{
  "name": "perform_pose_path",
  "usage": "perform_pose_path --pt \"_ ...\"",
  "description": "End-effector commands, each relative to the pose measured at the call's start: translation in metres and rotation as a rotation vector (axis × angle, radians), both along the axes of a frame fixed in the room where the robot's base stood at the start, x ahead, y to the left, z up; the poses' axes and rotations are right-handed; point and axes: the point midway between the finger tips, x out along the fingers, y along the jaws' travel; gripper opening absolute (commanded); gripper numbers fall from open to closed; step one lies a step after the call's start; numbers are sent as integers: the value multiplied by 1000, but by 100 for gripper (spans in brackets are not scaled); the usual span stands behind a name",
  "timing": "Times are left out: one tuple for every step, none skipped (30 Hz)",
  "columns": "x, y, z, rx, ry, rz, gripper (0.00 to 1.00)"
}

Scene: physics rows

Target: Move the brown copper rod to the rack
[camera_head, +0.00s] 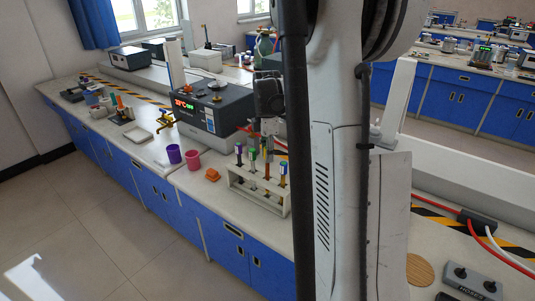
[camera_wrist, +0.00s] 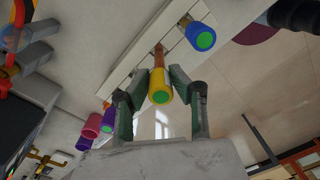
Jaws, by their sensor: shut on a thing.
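The brown copper rod (camera_wrist: 158,56) has a yellow cap with a green top. My gripper (camera_wrist: 159,78) has its two fingers closed on the sides of that cap in the wrist view. The rod's far end reaches the white rack (camera_wrist: 125,72); I cannot tell how deep it sits. In the head view the rack (camera_head: 262,198) stands on the bench, holding several capped rods, and my gripper (camera_head: 268,142) is above it. The brown rod (camera_head: 267,171) shows upright at the rack there, its cap partly hidden by the gripper.
A blue-capped rod (camera_wrist: 200,37) stands close to my gripper's right finger. A dark instrument box (camera_head: 215,108) stands behind. My column hides the bench to the right.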

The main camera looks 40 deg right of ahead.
Motion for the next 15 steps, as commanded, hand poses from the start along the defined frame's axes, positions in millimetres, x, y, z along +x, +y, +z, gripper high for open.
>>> perform_pose_path --pt "0 0 0 0 0 0 0" --pt "0 0 0 0 0 0 0" --pt "0 0 0 0 0 0 0" --pt "0 0 0 0 0 0 0" --pt "0 0 0 0 0 0 0" --pt "0 0 -1 0 0 0 0" --pt "0 0 -2 0 0 0 0" --pt "0 0 -3 0 0 0 0" --pt "0 0 -4 0 0 0 0" --pt "0 0 -6 0 0 0 0" --pt "0 0 -7 0 0 0 0" --pt "0 0 -9 0 0 0 0" --pt "0 0 -10 0 0 0 0" --pt "0 0 -12 0 0 0 0" --pt "0 0 -13 0 0 0 0"
